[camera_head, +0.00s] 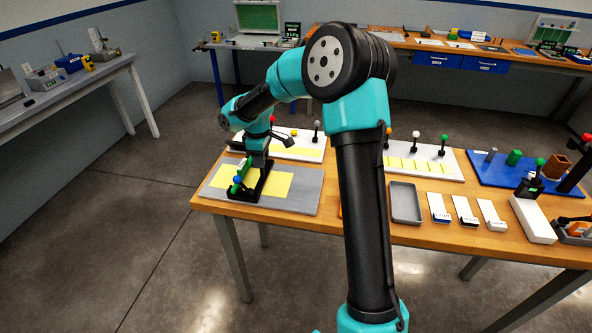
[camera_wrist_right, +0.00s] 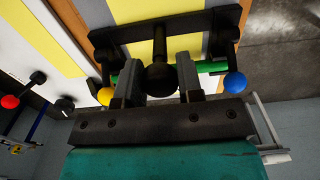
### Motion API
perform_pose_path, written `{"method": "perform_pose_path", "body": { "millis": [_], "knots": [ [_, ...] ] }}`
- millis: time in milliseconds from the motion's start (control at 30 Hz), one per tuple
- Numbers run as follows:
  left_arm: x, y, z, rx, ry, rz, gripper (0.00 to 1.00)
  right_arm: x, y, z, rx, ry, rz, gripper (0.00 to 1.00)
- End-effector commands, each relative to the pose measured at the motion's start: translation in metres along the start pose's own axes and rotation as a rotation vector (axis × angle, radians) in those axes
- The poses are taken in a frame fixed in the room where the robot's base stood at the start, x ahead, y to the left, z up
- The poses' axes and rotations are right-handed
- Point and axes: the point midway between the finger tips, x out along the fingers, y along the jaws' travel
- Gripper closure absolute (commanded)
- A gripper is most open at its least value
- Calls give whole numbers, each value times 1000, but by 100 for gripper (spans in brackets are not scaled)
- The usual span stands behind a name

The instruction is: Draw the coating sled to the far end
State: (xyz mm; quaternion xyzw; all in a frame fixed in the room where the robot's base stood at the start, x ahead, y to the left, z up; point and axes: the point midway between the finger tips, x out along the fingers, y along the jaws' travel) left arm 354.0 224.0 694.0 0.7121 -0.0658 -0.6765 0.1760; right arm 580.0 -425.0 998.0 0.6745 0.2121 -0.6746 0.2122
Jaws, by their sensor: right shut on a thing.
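The coating sled (camera_head: 262,187) is a black frame with a green bar and small coloured balls. It sits on a grey plate (camera_head: 306,196) with a yellow area (camera_head: 280,184), which shows on both sides of it. In the right wrist view, the sled (camera_wrist_right: 118,42) shows a black ball knob (camera_wrist_right: 160,79) on a stem, with a yellow ball (camera_wrist_right: 105,96) and a blue ball (camera_wrist_right: 235,82) at its sides. My right gripper (camera_wrist_right: 160,92) is shut on that knob, a finger on each side. In the head view, its fingers are mostly hidden by my wrist. My left gripper is not in view.
Behind the plate is a white board (camera_head: 305,152) with upright ball-topped levers. To the right are a grey tray (camera_head: 406,203), white labelled blocks (camera_head: 440,209) and a blue board (camera_head: 487,177). The wooden table's (camera_head: 285,222) left edge is close to the plate.

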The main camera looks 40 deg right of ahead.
Motion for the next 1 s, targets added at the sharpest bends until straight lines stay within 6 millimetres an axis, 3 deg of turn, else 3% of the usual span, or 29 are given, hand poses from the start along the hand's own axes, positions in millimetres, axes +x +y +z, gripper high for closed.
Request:
{"method": "perform_pose_path", "body": {
  "millis": [1000],
  "knots": [
    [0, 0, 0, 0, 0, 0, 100, -1, 1, -48, 1, 3, 3, 79]
  ]
}}
